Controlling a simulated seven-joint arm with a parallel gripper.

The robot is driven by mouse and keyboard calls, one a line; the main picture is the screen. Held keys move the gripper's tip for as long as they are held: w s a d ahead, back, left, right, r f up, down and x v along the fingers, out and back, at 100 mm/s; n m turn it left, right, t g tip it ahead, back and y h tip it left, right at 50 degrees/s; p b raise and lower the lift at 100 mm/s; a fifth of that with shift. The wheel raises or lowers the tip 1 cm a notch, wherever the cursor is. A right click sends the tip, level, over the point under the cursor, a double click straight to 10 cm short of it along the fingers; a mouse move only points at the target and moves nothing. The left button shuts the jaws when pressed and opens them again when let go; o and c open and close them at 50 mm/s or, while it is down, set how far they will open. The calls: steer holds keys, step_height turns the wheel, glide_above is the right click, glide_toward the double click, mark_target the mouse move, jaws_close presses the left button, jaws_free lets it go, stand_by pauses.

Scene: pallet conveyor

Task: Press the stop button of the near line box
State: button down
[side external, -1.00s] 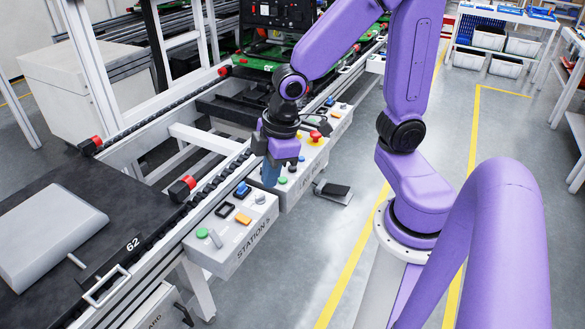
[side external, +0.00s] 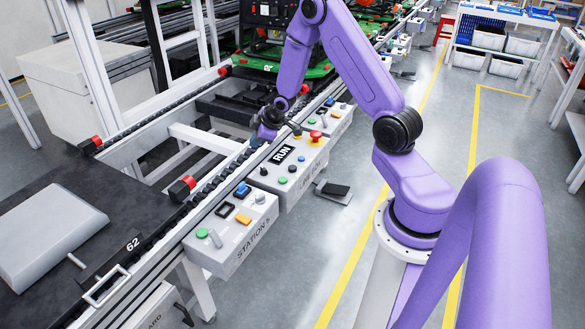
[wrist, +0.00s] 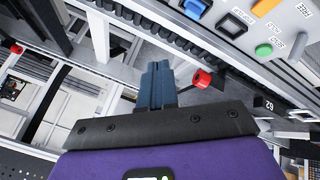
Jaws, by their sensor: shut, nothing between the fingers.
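The line box (side external: 290,198) is light grey, with a black display reading RUN (side external: 283,155) in the side view. A red mushroom button (side external: 315,136) on a yellow base sits at its far end. I cannot read which is labelled stop. My gripper (side external: 254,145) is at the box's left edge, by the conveyor rail, touching no button that I can see. Its blue fingers (wrist: 157,85) are shut and empty in the wrist view.
The STATION box (side external: 238,240) stands nearer the camera; its blue button (wrist: 193,8) and green button (wrist: 264,50) show in the wrist view. A red-capped stop (side external: 182,188) sits by the rail. Another box (side external: 340,118) stands farther along. A pedal (side external: 333,190) lies on the floor.

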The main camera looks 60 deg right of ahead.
steer(key=s+d+f+m+t+h, duration=0.15)
steer(key=d+f, duration=0.35)
steer(key=d, duration=0.5)
glide_above(294, 168)
step_height(294, 168, down, 3)
steer(key=shift+r+t+h, duration=0.1)
steer(key=shift+t+h, duration=0.15)
steer(key=shift+h, duration=0.1)
steer(key=shift+a, duration=0.1)
steer(key=shift+f, duration=4.4)
steer(key=shift+f, duration=0.15)
steer(key=shift+f, duration=0.3)
